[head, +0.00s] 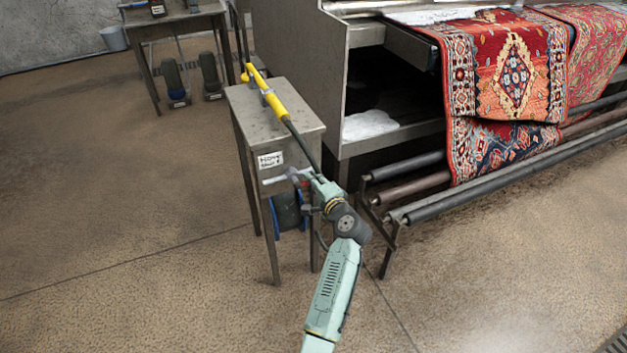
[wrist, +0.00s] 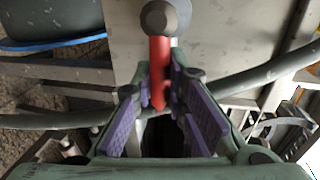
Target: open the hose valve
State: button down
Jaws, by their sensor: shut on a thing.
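The hose valve's red handle (wrist: 160,62) has a round grey end (wrist: 166,18) and stands between my gripper's purple finger pads in the wrist view. My gripper (wrist: 159,88) is shut on this red handle. In the head view my gripper (head: 303,178) is at the front right of a small metal table, just below its top. A dark grey hose (wrist: 235,108) crosses the wrist view behind the fingers. The valve body is mostly hidden.
The small metal table (head: 247,107) carries a yellow-handled wand (head: 272,97) and a label on its front. A large metal machine with rollers (head: 440,212) and a red rug (head: 512,75) stands close on the right. Floor to the left is open.

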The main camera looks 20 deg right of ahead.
jog(key=c, duration=1.6)
grip_release()
jog(key=s, duration=0.4)
jog(key=s+r, duration=0.1)
jog(key=s, duration=0.3)
jog(key=s+r, duration=0.1)
jog(key=s, duration=0.2)
jog(key=shift+s+d+r, duration=0.15)
jog(key=shift+s+d, duration=0.1)
jog(key=shift+s, duration=0.15)
jog(key=s, duration=0.3)
jog(key=s+r+p, duration=0.1)
jog(key=s, duration=0.2)
jog(key=s+p, duration=0.1)
jog(key=s, duration=0.1)
jog(key=shift+s+d+r, duration=0.15)
jog(key=shift+s+r, duration=0.2)
jog(key=shift+s, duration=0.05)
